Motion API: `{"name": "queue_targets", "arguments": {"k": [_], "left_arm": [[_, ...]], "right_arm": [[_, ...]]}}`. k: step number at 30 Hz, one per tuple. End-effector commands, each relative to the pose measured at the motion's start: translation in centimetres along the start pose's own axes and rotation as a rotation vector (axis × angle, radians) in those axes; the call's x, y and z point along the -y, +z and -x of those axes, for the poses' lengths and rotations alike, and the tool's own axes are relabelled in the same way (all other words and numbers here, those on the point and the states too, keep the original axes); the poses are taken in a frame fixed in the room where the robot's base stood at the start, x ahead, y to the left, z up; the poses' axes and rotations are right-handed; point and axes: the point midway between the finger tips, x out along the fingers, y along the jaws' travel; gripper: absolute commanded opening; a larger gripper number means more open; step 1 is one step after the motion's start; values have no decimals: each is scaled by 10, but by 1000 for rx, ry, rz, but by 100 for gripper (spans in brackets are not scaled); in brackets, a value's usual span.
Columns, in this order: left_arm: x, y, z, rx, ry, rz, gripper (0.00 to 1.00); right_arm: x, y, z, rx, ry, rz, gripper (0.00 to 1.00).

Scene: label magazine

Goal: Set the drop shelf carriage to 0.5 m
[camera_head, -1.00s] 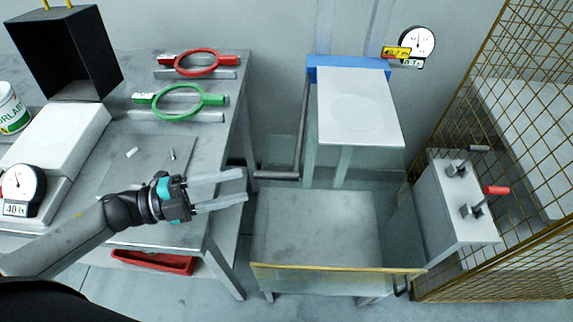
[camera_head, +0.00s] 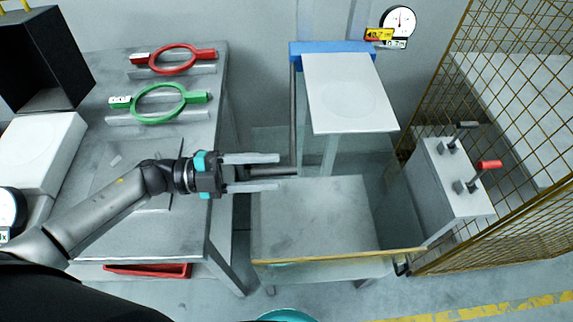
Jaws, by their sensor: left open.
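The drop shelf carriage shows as a white plate (camera_head: 350,95) with a blue bar (camera_head: 332,48) at its back edge, raised against the wall. A dark lever rod (camera_head: 293,115) hangs at its left side and ends in a horizontal dark grip (camera_head: 272,171). My left gripper (camera_head: 279,172) is open, its two fingers pointing right, one on each side of the grip in the picture. I cannot tell whether they touch it. A round dial gauge (camera_head: 399,20) with a yellow tag (camera_head: 378,34) is on the wall; its reading is too small to tell. My right gripper is not in view.
A grey table (camera_head: 95,235) on the left holds a red ring tool (camera_head: 151,57) and a green ring tool (camera_head: 136,101). A low platform (camera_head: 315,215) with a yellow front edge stands below the carriage. A lever box (camera_head: 445,185) and mesh fence (camera_head: 515,95) bound the right.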

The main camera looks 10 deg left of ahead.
Motion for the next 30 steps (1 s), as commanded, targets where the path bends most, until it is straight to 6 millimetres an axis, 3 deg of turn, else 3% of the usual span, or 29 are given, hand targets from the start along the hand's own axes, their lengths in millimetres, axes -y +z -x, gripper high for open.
{"name": "queue_targets", "arguments": {"k": [3, 7, 19, 30], "left_arm": [[2, -1, -21, -3, -2, 0, 52], [1, 0, -35, -1, -2, -1, 52], [0, 0, -42, 0, 1, 0, 52], [-1, 0, -42, 0, 2, 1, 10]], "right_arm": [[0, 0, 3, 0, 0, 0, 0], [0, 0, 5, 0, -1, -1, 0], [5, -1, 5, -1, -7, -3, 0], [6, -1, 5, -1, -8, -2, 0]]}}
